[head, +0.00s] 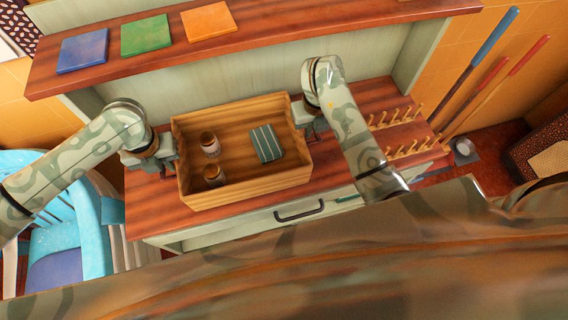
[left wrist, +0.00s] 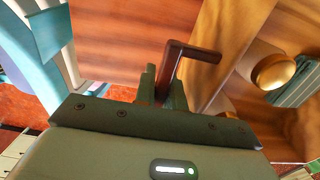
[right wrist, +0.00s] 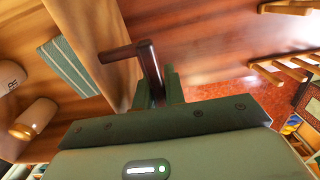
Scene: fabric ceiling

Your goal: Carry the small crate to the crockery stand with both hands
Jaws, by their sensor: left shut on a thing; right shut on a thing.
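The small crate (head: 245,196) is a wooden open box over the wooden top of a pale stand (head: 150,205), which has a drawer and a raised shelf. I cannot tell whether the crate touches the top. Two jars (head: 209,144) (head: 214,175) and a striped green block (head: 266,143) are inside. My left gripper (head: 172,158) is shut on the crate's left handle, a dark bar (left wrist: 190,50) in the left wrist view. My right gripper (head: 304,120) is shut on the right handle, also a dark bar (right wrist: 149,62) in the right wrist view.
A peg rack (head: 405,133) stands on the top, right of the crate. The shelf (head: 255,38) behind carries blue, green and orange tiles. A light-blue chair (head: 80,235) is at the left. Long-handled tools (head: 495,85) lean at the right.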

